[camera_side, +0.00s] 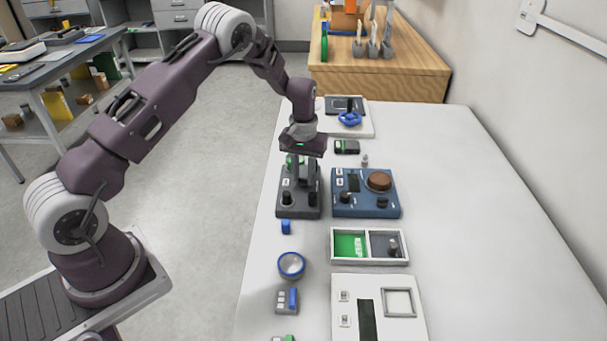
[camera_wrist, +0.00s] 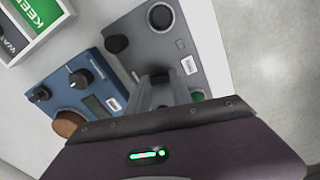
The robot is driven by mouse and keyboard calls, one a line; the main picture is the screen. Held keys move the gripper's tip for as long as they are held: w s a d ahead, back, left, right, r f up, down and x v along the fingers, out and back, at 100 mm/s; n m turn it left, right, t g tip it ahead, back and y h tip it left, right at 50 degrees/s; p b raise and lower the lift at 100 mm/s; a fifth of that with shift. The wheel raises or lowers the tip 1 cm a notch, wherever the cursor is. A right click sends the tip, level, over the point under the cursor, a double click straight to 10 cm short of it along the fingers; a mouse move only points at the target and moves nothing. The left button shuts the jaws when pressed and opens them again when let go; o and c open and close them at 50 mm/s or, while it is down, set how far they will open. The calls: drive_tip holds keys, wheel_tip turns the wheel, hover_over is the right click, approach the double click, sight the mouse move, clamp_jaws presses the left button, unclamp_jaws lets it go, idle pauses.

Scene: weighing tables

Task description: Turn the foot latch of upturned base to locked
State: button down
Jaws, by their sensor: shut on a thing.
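The upturned base (camera_side: 299,208) is a dark grey box with black round feet on its near end, standing on the white table. In the wrist view the base (camera_wrist: 150,45) shows two black feet, a white label and a bit of green by my fingers. My gripper (camera_side: 298,176) points down over the far part of the base. Its fingers (camera_wrist: 165,88) are shut on a small part there, which I take for the foot latch. The fingers hide that part, so its turn position cannot be read.
A blue box (camera_side: 366,207) with knobs and a brown disc stands close on the right. A two-part tray (camera_side: 369,262) with a green side lies nearer. A small blue block (camera_side: 286,227) and a round blue-rimmed dish (camera_side: 291,265) lie in front. The table's right side is clear.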

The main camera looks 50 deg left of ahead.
sight(304, 179)
drive_tip(key=shift+n, duration=1.3)
drive_tip(key=c, duration=1.1)
unclamp_jaws()
drive_tip(key=shift+c, duration=0.2)
wheel_tip(304, 179, up, 7)
drive_tip(key=shift+r, duration=0.1)
